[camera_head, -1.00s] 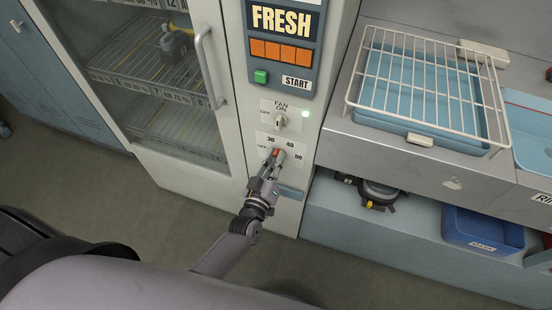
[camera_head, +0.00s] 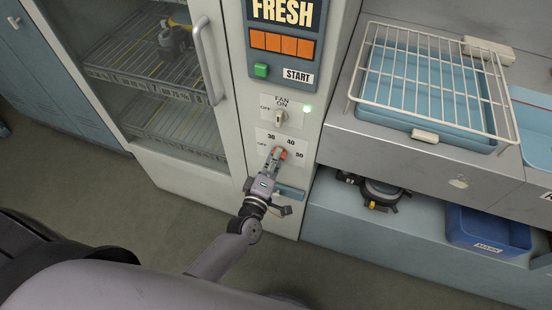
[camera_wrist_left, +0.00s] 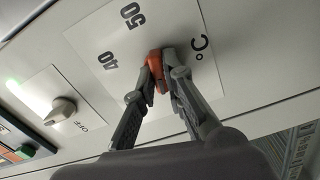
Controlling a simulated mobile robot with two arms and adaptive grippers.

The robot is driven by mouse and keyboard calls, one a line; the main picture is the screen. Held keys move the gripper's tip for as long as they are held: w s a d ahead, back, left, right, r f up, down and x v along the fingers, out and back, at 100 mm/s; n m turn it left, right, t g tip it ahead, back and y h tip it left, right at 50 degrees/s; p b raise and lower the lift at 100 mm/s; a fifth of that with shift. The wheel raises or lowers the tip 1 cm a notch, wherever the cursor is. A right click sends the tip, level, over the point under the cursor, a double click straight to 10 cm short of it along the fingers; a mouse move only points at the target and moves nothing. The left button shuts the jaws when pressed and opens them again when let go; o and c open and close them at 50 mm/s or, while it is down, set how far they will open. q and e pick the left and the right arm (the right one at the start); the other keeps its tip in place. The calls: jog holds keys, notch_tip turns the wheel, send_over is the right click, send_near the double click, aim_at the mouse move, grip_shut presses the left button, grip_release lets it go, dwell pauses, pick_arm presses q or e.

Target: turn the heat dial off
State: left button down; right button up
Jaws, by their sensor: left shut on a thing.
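The heat dial (camera_head: 283,152) is a small red-orange knob on a white plate marked OFF, 30, 40 and 50, low on the drying cabinet's front panel. My left gripper (camera_head: 275,156) comes to it from below and is shut on it. The fingers hide much of the dial, so I cannot tell its exact setting. In the left wrist view the red dial (camera_wrist_left: 155,63) sits between the two grey fingertips of my left gripper (camera_wrist_left: 160,76), with 40, 50 and °C showing around it. My right gripper is not in view.
Above the heat dial are the fan knob (camera_head: 280,118), a lit green lamp (camera_head: 307,109) and a green START button (camera_head: 261,70). A glass door with a handle (camera_head: 209,62) is at left. A counter with a wire rack (camera_head: 432,80) and a shelf with a blue bin (camera_head: 488,228) are at right.

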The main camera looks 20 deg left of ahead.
pick_arm(q)
jog(key=shift+f+n+b, duration=0.1)
jog(key=shift+n+b, duration=0.25)
jog(key=shift+n, duration=0.85)
jog(key=c, duration=1.7)
grip_release()
jog(key=shift+o, duration=0.2)
jog(key=s, duration=1.2)
jog(key=shift+a, duration=0.2)
